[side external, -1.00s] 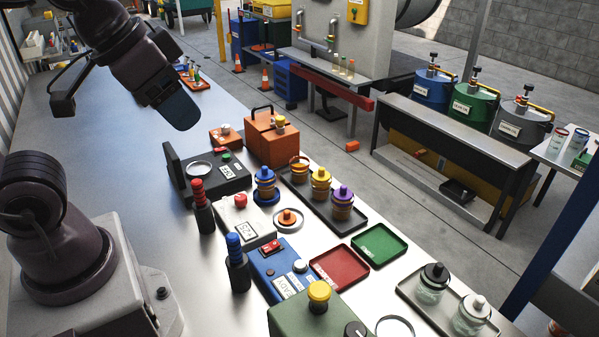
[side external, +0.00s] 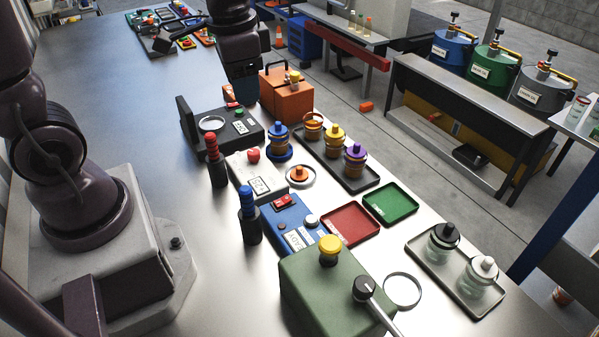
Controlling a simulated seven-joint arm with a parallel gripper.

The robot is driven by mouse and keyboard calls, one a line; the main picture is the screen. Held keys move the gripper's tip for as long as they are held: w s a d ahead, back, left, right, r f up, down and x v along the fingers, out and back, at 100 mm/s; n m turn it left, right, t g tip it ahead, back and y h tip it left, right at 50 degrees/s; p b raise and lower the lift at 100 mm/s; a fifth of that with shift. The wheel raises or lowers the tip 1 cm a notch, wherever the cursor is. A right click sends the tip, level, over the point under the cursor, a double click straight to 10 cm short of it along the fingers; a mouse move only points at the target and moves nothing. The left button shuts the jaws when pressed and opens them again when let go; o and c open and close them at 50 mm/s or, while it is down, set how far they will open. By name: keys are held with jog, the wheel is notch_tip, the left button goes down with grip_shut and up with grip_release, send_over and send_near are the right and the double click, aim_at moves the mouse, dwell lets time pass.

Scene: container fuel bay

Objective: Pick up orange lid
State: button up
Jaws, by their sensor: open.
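The small orange lid (side external: 299,174) lies on a pale round dish in the middle of the bench, between the white unit with the red knob and the dark jar tray. It is uncovered and nothing touches it. My gripper (side external: 241,74) is at the upper middle of the side view, pointing down beside the orange case. It is open and empty, well behind and left of the lid. Its fingers are dark and hard to make out.
A red tray (side external: 349,224), a green tray (side external: 390,204) and a blue unit (side external: 285,222) stand near the lid. The orange case (side external: 287,98) is close to my gripper.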

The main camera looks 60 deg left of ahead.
jog(key=w+a+f+m+g, duration=0.2)
jog(key=w+a+f+m, duration=0.1)
jog(key=w+f+m, duration=0.7)
jog(key=m+t, duration=0.1)
jog(key=m, duration=0.8)
send_near(300, 167)
jog(key=shift+h, duration=0.3)
jog(key=f, duration=0.9)
jog(key=shift+a+f, duration=0.2)
jog(key=shift+a, duration=0.05)
grip_shut()
